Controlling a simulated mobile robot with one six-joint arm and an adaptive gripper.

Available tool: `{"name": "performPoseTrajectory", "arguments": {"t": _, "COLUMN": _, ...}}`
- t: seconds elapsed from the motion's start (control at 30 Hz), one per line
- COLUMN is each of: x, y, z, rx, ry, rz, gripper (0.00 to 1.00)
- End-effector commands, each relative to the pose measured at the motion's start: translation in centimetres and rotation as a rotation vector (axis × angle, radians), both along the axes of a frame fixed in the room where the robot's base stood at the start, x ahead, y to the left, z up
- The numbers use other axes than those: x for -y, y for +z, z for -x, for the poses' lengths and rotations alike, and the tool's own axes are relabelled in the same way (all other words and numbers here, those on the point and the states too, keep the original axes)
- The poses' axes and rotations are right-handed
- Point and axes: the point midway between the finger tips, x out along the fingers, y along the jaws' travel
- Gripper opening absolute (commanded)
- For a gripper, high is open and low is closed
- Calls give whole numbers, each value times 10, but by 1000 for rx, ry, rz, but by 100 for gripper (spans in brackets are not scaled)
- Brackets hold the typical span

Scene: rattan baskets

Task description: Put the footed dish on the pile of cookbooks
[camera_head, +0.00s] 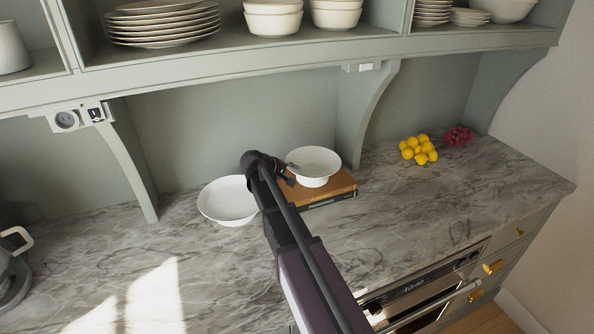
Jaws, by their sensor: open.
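A white footed dish (315,162) stands upright on the pile of cookbooks (338,186), which has a tan cover on top and lies on the marble counter. A second white bowl or dish (228,203) stands on the counter to the left of the books; whether it has a foot I cannot tell. My gripper (289,173) is at the left edge of the dish on the books, its fingers small in this view. It is open. Whether it touches the rim I cannot tell. My arm hides part of the books' left side.
Yellow lemons (418,149) and red grapes (457,136) lie on the counter at the right. A shelf (300,62) with stacked plates and bowls overhangs the back. A bracket (366,110) stands behind the books. The counter (430,215) is clear at the right front.

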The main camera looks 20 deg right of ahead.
Motion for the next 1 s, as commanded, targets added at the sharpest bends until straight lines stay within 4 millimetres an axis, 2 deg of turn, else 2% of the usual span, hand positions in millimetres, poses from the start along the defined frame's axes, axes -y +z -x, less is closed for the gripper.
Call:
{"name": "performPoseTrajectory", "arguments": {"t": 0.03, "x": -7, "y": 9, "z": 3, "rx": 0, "ry": 2, "rz": 0, "gripper": 44}}
{"name": "performPoseTrajectory", "arguments": {"t": 0.2, "x": -24, "y": 24, "z": 10, "rx": 0, "ry": 0, "rz": 0, "gripper": 44}}
{"name": "performPoseTrajectory", "arguments": {"t": 0.5, "x": -49, "y": 41, "z": 19, "rx": 0, "ry": -1, "rz": 0, "gripper": 44}}
{"name": "performPoseTrajectory", "arguments": {"t": 1.0, "x": -56, "y": 44, "z": 21, "rx": 0, "ry": -1, "rz": 0, "gripper": 44}}
